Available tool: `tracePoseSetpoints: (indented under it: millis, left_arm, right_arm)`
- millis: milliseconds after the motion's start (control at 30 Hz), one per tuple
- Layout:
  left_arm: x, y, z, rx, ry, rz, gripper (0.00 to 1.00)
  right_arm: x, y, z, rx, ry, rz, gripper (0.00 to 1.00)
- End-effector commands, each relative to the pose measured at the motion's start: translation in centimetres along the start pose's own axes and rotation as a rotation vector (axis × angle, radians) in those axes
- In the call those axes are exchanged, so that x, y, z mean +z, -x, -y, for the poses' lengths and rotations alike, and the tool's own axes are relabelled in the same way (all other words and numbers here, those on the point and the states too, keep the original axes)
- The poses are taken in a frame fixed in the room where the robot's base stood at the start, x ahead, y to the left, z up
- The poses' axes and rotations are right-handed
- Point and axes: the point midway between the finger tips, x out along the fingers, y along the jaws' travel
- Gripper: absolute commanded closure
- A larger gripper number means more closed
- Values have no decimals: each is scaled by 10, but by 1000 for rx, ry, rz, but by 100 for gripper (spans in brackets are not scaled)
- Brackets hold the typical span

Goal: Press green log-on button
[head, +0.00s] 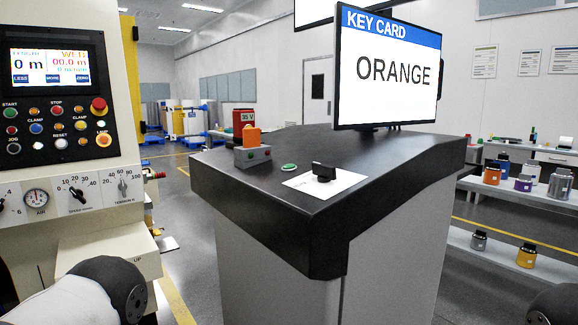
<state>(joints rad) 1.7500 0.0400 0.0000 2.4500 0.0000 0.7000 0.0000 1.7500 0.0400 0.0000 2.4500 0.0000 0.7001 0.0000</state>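A small round green button (289,167) sits on the dark sloping top of a console (395,155). It lies between a grey box (252,157) and a white plate (343,183) that carries a black knob (323,172). Nothing covers the button. An orange piece (251,138) stands upright at the grey box. A monitor (388,70) on the console reads "KEY CARD ORANGE". Parts of my arms show at the bottom left and bottom right corners, away from the button. Neither gripper is in view.
A red unit (245,118) showing "35 V" stands behind the grey box. At left, a machine panel (60,120) has several buttons, including a green START button (10,114). Shelves at right hold coloured containers (492,174). The space above the console's front is clear.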

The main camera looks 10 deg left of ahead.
Motion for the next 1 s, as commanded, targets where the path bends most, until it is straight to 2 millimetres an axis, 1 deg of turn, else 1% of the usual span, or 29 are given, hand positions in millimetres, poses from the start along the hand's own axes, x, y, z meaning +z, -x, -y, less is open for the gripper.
tracePoseSetpoints:
  millis: [33, 67, 100, 167, 200, 1000]
  left_arm:
    - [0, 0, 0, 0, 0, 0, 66]
    - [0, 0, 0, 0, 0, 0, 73]
    - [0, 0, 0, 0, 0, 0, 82]
    - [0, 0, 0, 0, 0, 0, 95]
    - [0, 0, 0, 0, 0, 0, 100]
    - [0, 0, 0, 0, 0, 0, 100]
  right_arm:
    - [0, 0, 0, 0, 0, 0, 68]
    - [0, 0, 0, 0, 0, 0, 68]
    - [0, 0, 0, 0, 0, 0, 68]
    - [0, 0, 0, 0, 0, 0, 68]
    - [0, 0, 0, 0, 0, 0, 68]
    - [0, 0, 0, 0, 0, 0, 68]
